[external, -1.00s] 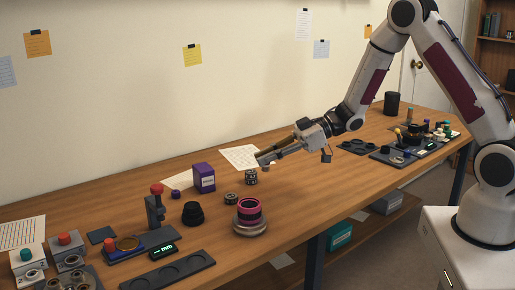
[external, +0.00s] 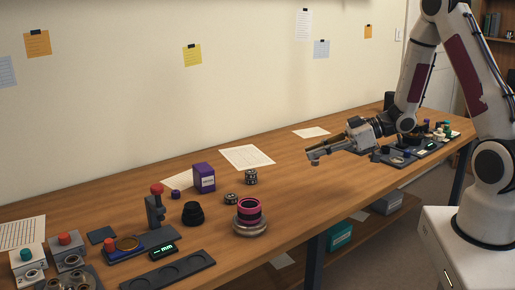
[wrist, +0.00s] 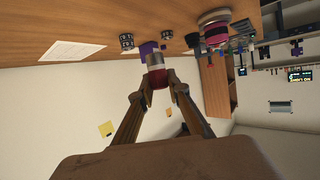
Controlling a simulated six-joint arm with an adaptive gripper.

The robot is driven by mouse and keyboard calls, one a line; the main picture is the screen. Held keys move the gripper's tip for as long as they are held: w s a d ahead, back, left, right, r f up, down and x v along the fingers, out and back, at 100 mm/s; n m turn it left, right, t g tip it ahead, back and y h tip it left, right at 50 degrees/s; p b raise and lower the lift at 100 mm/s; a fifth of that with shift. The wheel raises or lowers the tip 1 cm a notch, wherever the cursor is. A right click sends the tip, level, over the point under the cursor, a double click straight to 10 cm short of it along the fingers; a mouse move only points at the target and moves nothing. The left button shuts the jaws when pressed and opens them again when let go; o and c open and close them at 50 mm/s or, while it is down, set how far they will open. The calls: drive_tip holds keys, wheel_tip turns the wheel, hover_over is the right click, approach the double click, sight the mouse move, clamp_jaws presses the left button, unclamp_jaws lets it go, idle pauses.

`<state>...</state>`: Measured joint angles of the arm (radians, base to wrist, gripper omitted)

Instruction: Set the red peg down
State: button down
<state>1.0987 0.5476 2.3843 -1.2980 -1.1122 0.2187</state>
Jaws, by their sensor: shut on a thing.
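My gripper (external: 314,158) is in the air over the middle-right of the bench, stretched out to the left, in the external view. In the wrist view my gripper (wrist: 156,82) is shut on the red peg (wrist: 158,78), which shows dark red with a pale silvery part at its far end. The peg is clear of the bench top (external: 290,180) as far as I can tell. In the external view the peg is too small to make out at the fingertips.
A pink-ringed lens (external: 249,211) stands at the bench front, with a purple box (external: 204,178) and black cap (external: 193,213) to its left. Two small dark knurled parts, one of them here (external: 251,177), lie behind it. A dark tray (external: 360,147) is near my gripper. Bare wood lies between.

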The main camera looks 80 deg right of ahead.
drive_tip(key=a, duration=0.1)
drive_tip(key=s+a, duration=0.1)
drive_tip(key=a, duration=0.1)
drive_tip(key=shift+s+n+y, duration=0.3)
drive_tip(key=shift+y, duration=0.1)
drive_tip(key=shift+f, duration=0.2)
drive_tip(key=shift+f, duration=2.75)
drive_tip(key=shift+f, duration=0.15)
drive_tip(key=shift+f, duration=1.95)
drive_tip(key=shift+f, duration=0.15)
drive_tip(key=c, duration=1.9)
unclamp_jaws()
